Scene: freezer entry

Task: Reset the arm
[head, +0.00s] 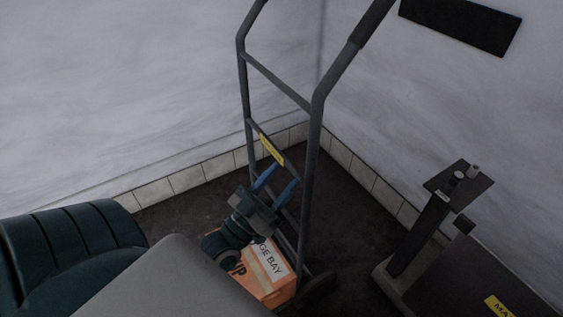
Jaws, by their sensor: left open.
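My left gripper (276,181) has two blue fingers, spread apart with nothing between them. It is in front of the grey frame of a hand truck (315,120), just below the yellow label on its crossbar. I cannot tell whether the fingers touch the frame. Below the gripper, an orange box (272,290) with a white label sits low at the hand truck's foot, partly hidden by my arm. My right gripper is not in the head view.
A dark post with a small top plate (458,186) stands at the right, beside a dark platform (450,275) with a yellow label. Pale walls with a tiled skirting (188,178) meet in a corner behind. Dark floor (350,215) is bare between hand truck and post.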

